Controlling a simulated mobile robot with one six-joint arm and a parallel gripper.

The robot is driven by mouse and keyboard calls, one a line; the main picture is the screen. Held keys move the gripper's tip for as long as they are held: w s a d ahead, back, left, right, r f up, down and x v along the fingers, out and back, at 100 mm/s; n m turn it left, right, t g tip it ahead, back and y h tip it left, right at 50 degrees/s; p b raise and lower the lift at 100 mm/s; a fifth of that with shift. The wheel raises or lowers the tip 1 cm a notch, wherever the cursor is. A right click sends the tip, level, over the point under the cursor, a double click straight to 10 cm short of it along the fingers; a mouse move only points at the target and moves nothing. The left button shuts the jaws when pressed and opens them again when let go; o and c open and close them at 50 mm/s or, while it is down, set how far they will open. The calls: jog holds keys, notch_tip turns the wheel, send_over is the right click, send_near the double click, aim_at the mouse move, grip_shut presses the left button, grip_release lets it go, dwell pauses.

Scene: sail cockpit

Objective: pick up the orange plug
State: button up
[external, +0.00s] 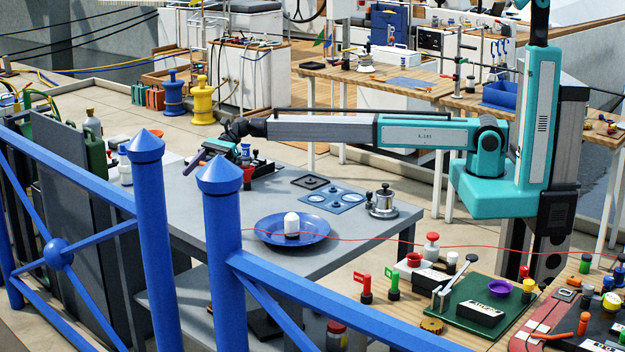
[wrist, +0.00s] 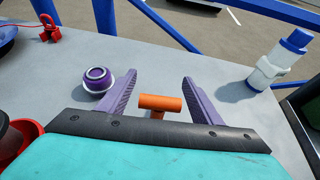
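The orange plug (wrist: 161,103) is a short T-shaped piece. In the wrist view it shows between the two purple fingers of my gripper (wrist: 158,90). The fingers are spread wide, with clear gaps on both sides of the plug, so my gripper is open. The lower part of the plug is partly hidden behind the dark edge of my gripper. In the external view my gripper (external: 196,160) is over the far left part of the grey table (external: 205,205). The plug cannot be made out there.
A purple and white round piece (wrist: 97,80) sits just left of the left finger. A white bottle with a blue cap (wrist: 275,65) stands to the right. A red item (wrist: 48,28) lies at upper left. A blue plate (external: 265,234) is on the table. Blue railings (external: 222,255) stand in front.

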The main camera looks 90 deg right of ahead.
jog(key=c, duration=0.7)
jog(key=shift+o, duration=0.2)
jog(key=shift+r, duration=0.1)
notch_tip(320, 180, up, 10)
jog(key=b, duration=0.1)
dwell(0.4)
